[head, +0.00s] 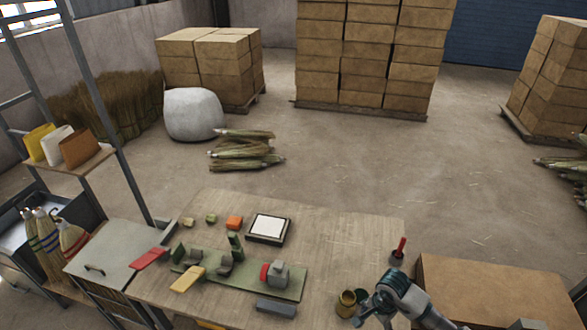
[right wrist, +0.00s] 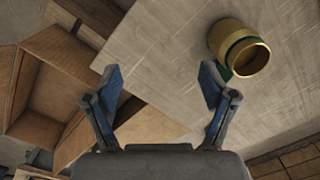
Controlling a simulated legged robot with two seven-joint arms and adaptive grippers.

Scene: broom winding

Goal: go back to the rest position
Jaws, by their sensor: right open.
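My right gripper (right wrist: 160,80) is open and empty in the right wrist view, its two blue fingers spread apart. In the head view my right arm comes in at the bottom right, and the gripper (head: 365,312) is over the right front part of the wooden table (head: 345,240). A brass cup-like ring (head: 347,303) is just left of the gripper. The same ring (right wrist: 240,48) shows beyond the fingers in the right wrist view, apart from them. My left gripper is not in view.
A green fixture (head: 290,290) with a grey clamp and red knob stands mid-table, with a white-topped square (head: 268,227) behind it. A red-handled tool (head: 398,252) stands right. A cardboard box (head: 490,295) adjoins the table's right side. A metal rack (head: 95,110) stands left.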

